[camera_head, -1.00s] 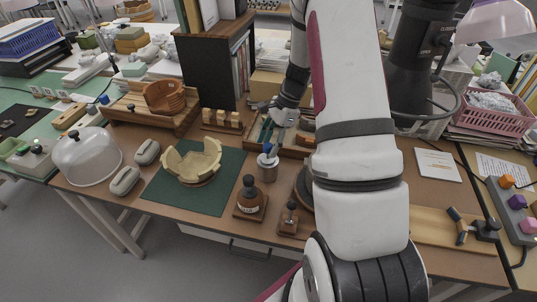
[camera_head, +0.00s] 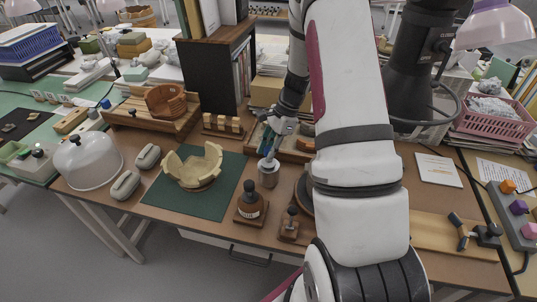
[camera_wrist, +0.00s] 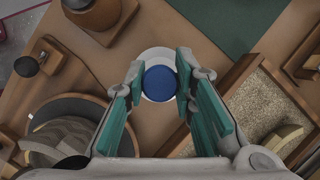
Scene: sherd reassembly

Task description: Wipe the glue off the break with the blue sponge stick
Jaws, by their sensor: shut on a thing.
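The blue sponge stick (camera_head: 267,161) stands in a small grey cup (camera_head: 268,177) right of the green mat. In the wrist view its round blue end (camera_wrist: 160,83) lies between my teal finger pads, above the cup's pale rim (camera_wrist: 158,54). My gripper (camera_head: 272,142) is shut on the stick, low over the cup; it also shows in the wrist view (camera_wrist: 160,80). The cream bowl (camera_head: 193,168) sits on the green mat (camera_head: 222,198) to the left, its upper edge jagged and gapped. Glue on the break is too small to tell.
A dark-stoppered brown bottle (camera_head: 250,207) and a small wooden-based tool (camera_head: 290,224) stand in front of the cup. A glass dome (camera_head: 87,160) and grey clips (camera_head: 126,186) are left of the mat. A sand tray (camera_wrist: 262,105) lies beside my gripper.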

